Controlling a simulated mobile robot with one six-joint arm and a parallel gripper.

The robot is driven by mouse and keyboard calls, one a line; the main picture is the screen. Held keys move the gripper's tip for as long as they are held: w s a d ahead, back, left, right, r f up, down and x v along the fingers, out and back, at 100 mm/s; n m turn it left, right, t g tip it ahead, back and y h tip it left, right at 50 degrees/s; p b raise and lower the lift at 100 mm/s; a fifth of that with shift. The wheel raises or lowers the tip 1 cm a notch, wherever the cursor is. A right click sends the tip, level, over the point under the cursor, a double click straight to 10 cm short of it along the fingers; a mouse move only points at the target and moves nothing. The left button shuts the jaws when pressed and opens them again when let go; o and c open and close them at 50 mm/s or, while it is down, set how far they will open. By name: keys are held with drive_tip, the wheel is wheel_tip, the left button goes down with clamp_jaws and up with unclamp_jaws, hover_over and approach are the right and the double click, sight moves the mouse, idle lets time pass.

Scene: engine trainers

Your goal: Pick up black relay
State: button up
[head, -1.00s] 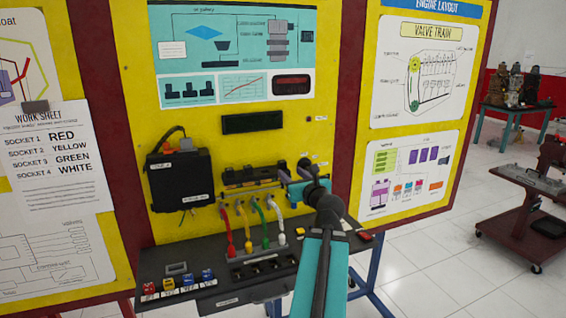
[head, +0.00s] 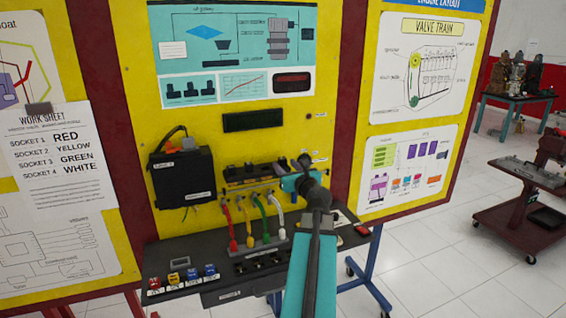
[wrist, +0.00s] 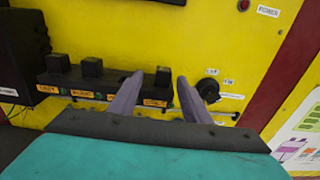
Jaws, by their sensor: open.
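In the wrist view, several small black relays stand along a dark socket rail (wrist: 118,92) on the yellow panel. They include a left relay (wrist: 58,62), a second relay (wrist: 92,67) and a right relay (wrist: 163,76). My gripper (wrist: 160,79) is open. Its two grey fingers point at the rail, with the right relay showing between their tips. I cannot tell whether they are level with it in depth. In the head view, the rail (head: 250,172) sits left of my arm's end, and the fingers are mostly hidden there.
A black knob (wrist: 208,89) is on the panel just right of the fingers. A black box (head: 183,178) is left of the rail. Coloured cables (head: 248,222) hang below it over a dark bench (head: 215,255) holding small coloured blocks (head: 190,276). A trolley (head: 525,205) stands right.

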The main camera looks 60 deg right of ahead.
sight(284, 162)
drive_tip(key=shift+w, duration=0.1)
idle(0.3)
drive_tip(key=shift+w+d+p, duration=0.85)
drive_tip(key=shift+w+d, duration=0.15)
drive_tip(key=shift+d, duration=0.25)
drive_tip(key=shift+x, duration=1.05)
drive_tip(key=shift+f, duration=0.15)
drive_tip(key=shift+c, duration=0.5)
clamp_jaws()
